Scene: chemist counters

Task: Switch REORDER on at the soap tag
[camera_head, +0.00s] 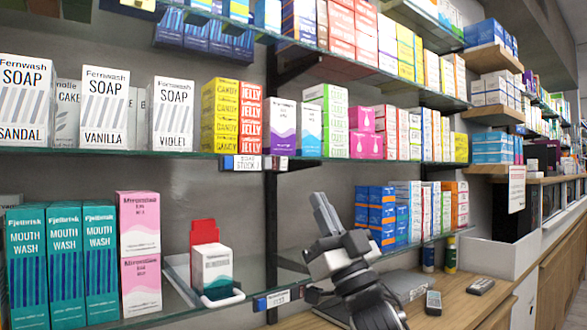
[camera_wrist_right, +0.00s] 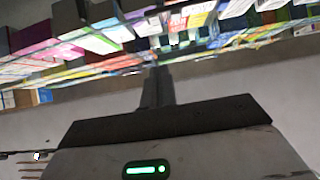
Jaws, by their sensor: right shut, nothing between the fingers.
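Three white Fernwash soap boxes stand at the left of the middle glass shelf: sandal (camera_head: 24,105), vanilla (camera_head: 104,108) and violet (camera_head: 172,113). A small tag (camera_head: 247,163) with a blue end hangs on that shelf's front edge, right of the soaps; its lettering seems to read SOAP STOCK. Its switch is too small to make out. My right gripper (camera_head: 322,205) is shut and empty, pointing up, below and right of the tag and apart from it. Its shut fingers also show in the right wrist view (camera_wrist_right: 158,88). My left gripper is not in view.
The lower glass shelf (camera_head: 170,312) holds mouthwash boxes (camera_head: 64,262), pink boxes (camera_head: 140,255) and a white box (camera_head: 212,268). Another tag (camera_head: 271,300) is on its edge. Candy and jelly boxes (camera_head: 232,115) stand above the soap tag. The wooden counter (camera_head: 470,305) holds small devices.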

